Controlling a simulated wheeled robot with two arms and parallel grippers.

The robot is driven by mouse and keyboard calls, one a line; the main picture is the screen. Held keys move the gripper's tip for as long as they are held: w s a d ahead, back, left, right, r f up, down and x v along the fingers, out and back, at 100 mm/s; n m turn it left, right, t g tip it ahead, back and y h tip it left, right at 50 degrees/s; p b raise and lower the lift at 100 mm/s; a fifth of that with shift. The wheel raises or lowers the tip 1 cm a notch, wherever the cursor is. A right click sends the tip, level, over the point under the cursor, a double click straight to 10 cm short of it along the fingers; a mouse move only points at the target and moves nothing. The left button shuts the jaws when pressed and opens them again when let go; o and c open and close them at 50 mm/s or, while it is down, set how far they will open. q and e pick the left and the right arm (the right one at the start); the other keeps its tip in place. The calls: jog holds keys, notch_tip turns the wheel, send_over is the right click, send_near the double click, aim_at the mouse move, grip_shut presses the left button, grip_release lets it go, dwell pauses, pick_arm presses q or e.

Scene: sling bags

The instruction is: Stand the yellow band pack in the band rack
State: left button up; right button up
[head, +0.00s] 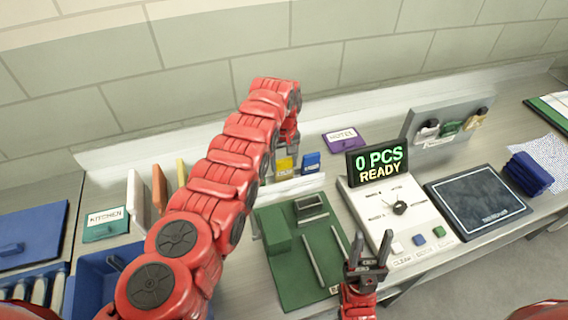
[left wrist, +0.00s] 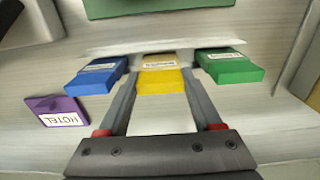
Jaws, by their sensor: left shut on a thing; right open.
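The yellow band pack (head: 286,166) is at the back of the counter, below my left gripper (head: 287,150). In the left wrist view the yellow pack (left wrist: 162,81) lies between the two fingers of the left gripper (left wrist: 162,72), which is shut on it. A pale label shows on its top. My left arm hides part of the area around it. My right gripper (head: 369,250) is open and empty, fingers up, by the right edge of the green board (head: 291,293). I cannot tell for certain which fixture is the band rack.
A blue pack (head: 311,162) and a green pack (left wrist: 230,66) flank the yellow one, beside a white ledge (left wrist: 150,45). A purple card (head: 345,139) lies behind the display (head: 378,165). A grey panel (head: 412,120) stands back right; upright coloured boards (head: 159,188) stand left.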

pick_arm(q)
jog(key=shift+a+f, duration=0.1)
jog(key=shift+f, duration=0.1)
jog(key=o, duration=1.5)
jog(key=shift+r, duration=0.1)
jog(key=shift+r+p, duration=0.45)
jog(key=shift+r, duration=0.15)
notch_tip(320, 180, up, 7)
jog(key=p, duration=0.5)
jog(key=shift+f, duration=0.2)
jog(key=shift+r, duration=2.2)
